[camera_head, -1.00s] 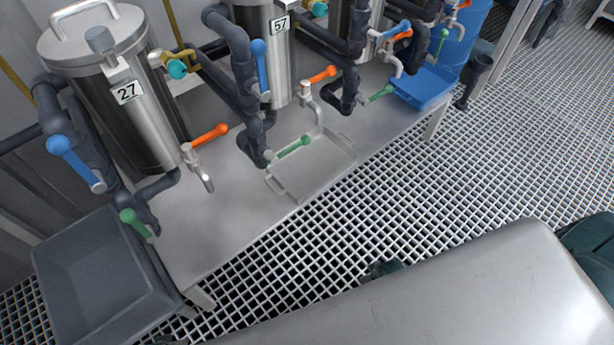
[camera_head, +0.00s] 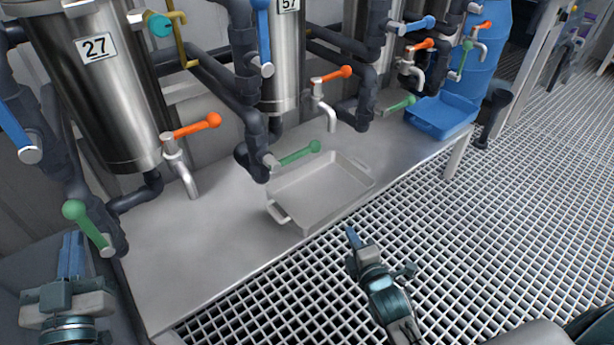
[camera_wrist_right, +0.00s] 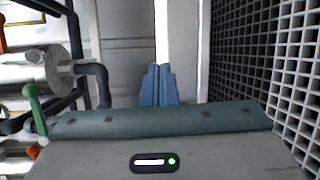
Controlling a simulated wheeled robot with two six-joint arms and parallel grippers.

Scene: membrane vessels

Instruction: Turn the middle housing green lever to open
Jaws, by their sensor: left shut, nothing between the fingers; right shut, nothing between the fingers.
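The middle housing, labelled 57 (camera_head: 282,70), is a steel vessel behind dark pipes in the head view. Its green lever (camera_head: 299,153) sticks out to the right from the low pipe end, just above a pale tray (camera_head: 285,219). My right gripper (camera_head: 352,238) is shut and empty over the floor grating, in front of the tray and apart from the lever. Its shut fingers also show in the right wrist view (camera_wrist_right: 159,85). A green lever (camera_wrist_right: 34,108) shows at that view's left; I cannot tell whose it is. My left gripper (camera_head: 71,255) is shut and empty at the lower left.
Housing 27 (camera_head: 100,85) stands left, with its own green lever (camera_head: 88,228) near my left gripper and an orange lever (camera_head: 197,127). Another green lever (camera_head: 398,105) and a blue tray (camera_head: 441,116) are further right. The steel bench (camera_head: 190,255) is clear at front left.

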